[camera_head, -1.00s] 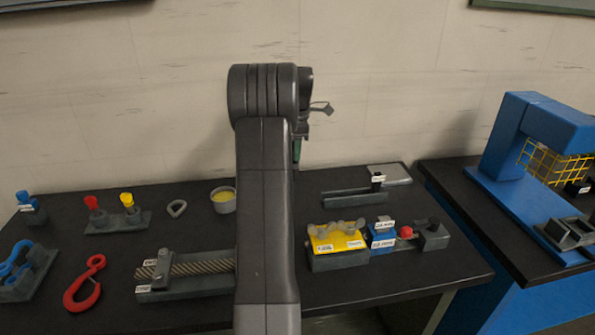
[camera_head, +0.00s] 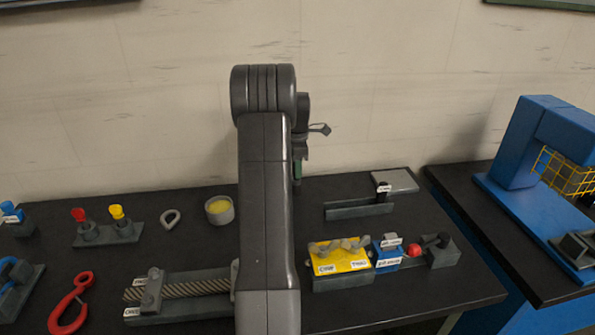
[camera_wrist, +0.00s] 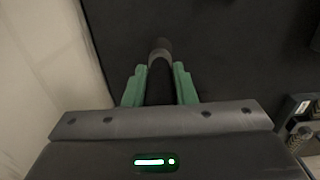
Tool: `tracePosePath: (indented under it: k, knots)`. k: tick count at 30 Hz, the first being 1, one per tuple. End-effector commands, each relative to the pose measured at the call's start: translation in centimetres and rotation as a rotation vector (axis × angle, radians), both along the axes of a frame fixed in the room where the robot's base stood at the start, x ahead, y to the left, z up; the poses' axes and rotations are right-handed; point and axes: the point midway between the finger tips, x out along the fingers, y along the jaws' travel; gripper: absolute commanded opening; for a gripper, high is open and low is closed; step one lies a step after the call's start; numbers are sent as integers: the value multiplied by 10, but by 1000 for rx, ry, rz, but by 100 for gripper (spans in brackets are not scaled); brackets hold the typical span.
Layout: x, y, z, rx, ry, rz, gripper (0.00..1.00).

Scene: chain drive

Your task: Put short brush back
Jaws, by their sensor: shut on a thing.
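My gripper (camera_wrist: 160,75) is shut on a dark, round-bodied thing, probably the short brush (camera_wrist: 160,48). It sits between the green fingers in the wrist view, its far end a paler grey ring with a dark tip.
On the black table (camera_head: 170,250) are a cup with yellow contents (camera_head: 219,210), a wire rope in clamps (camera_head: 185,290), a red hook (camera_head: 72,303), a grey rail holder (camera_head: 358,209) and a yellow block (camera_head: 340,256). A blue machine (camera_head: 550,150) stands right. My arm hides the table's middle.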

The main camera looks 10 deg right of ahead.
Motion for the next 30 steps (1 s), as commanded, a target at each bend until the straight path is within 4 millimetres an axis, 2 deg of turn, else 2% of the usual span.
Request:
tracePosePath:
  k: [3,13,14,17,26,30]
  knots:
    - [0,0,-14,0,2,0,1]
    - [0,0,-18,0,1,0,1]
    - [0,0,-19,0,1,0,26]
    - [0,0,-18,0,1,0,46]
    - [0,0,-16,0,1,0,46]
    - [1,0,-5,0,-2,0,46]
